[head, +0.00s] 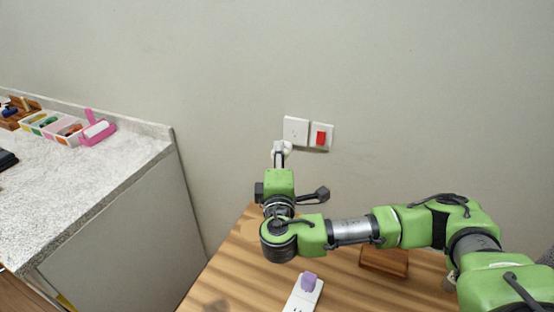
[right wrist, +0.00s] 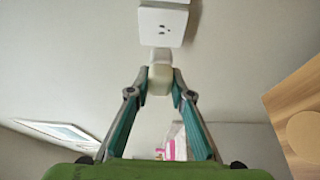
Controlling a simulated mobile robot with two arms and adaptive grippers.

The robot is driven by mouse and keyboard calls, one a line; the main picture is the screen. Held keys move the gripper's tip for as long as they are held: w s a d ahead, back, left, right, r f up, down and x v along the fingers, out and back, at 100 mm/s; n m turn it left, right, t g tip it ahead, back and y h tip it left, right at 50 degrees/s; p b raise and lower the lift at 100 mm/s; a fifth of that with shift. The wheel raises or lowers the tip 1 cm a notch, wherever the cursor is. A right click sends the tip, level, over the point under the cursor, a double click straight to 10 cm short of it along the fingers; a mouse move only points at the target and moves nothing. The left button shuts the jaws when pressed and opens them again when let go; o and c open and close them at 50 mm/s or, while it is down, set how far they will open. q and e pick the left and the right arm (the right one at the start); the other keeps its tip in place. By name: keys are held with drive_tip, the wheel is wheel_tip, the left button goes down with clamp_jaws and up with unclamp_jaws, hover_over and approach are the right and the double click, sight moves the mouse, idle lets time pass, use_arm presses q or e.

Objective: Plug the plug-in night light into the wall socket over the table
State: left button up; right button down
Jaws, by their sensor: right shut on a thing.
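The white wall socket (head: 296,128) is on the wall over the table; it also shows at the top of the right wrist view (right wrist: 163,28), with its holes uncovered. My right gripper (head: 279,158) is raised in front of the wall, just below the socket. It is shut on the small white night light (right wrist: 160,74), which also shows in the head view (head: 286,146). In the right wrist view the night light's far end appears at the socket plate's lower edge; I cannot tell whether they touch. My left gripper is not in view.
A red switch (head: 321,137) sits right of the socket. On the wooden table (head: 235,262) are a white power strip (head: 296,301) with a purple plug (head: 309,282) and a brown wooden box (head: 385,262). A speckled counter (head: 85,180) with trays stands at left.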

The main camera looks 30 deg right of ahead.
sight(289, 142)
drive_tip(key=shift+w+d+b, duration=0.5)
drive_tip(key=shift+w+d, duration=1)
drive_tip(key=shift+d, duration=0.25)
drive_tip(key=shift+f, duration=0.1)
idle(0.6)
drive_tip(key=shift+w+d+b, duration=0.3)
drive_tip(key=shift+w+d, duration=0.35)
drive_tip(key=shift+d, duration=0.05)
drive_tip(key=shift+w+d+r, duration=0.15)
drive_tip(key=shift+d+r, duration=0.05)
drive_tip(key=shift+d, duration=0.05)
idle(0.4)
drive_tip(key=c, duration=1.8)
unclamp_jaws()
drive_tip(key=shift+o, duration=0.4)
drive_tip(key=shift+f, duration=0.1)
